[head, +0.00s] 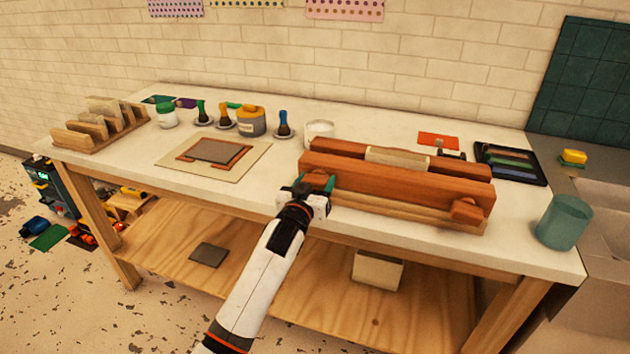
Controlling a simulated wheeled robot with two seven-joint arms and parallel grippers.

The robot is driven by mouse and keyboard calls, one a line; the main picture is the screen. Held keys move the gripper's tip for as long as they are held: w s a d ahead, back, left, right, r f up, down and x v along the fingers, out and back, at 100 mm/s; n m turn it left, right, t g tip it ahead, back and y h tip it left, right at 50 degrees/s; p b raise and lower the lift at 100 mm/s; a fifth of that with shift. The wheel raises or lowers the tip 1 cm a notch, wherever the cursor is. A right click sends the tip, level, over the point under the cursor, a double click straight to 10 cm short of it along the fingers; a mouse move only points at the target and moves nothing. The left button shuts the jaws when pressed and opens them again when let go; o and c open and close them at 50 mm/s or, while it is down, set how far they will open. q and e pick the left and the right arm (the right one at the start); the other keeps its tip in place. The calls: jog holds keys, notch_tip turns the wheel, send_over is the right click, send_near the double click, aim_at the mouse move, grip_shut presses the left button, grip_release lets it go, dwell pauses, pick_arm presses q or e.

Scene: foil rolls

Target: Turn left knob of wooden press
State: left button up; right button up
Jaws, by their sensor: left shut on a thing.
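The wooden press (395,185) lies along the front right part of the white table, with a long reddish front beam and a paler base. Its right knob (467,210) sticks out from the front beam's right end. My left gripper (315,186) is at the left end of the front beam, shut on the left knob, which is mostly hidden by the gripper's fingers. My left arm reaches up to it from the bottom of the view. My right gripper is not in view.
A teal cup (564,222) stands right of the press near the table's (130,165) front right corner. A dark tray (511,164) lies behind it. A board with a grey plate (214,151) lies left of the press. Jars and stamps stand behind.

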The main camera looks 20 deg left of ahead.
pick_arm(q)
jog(key=m, duration=0.2)
jog(key=shift+f+m+p, duration=0.1)
jog(key=shift+m+p, duration=0.3)
jog(key=o, duration=1)
jog(key=s+b, duration=0.1)
jog(key=s, duration=1.1)
jog(key=shift+a, duration=0.15)
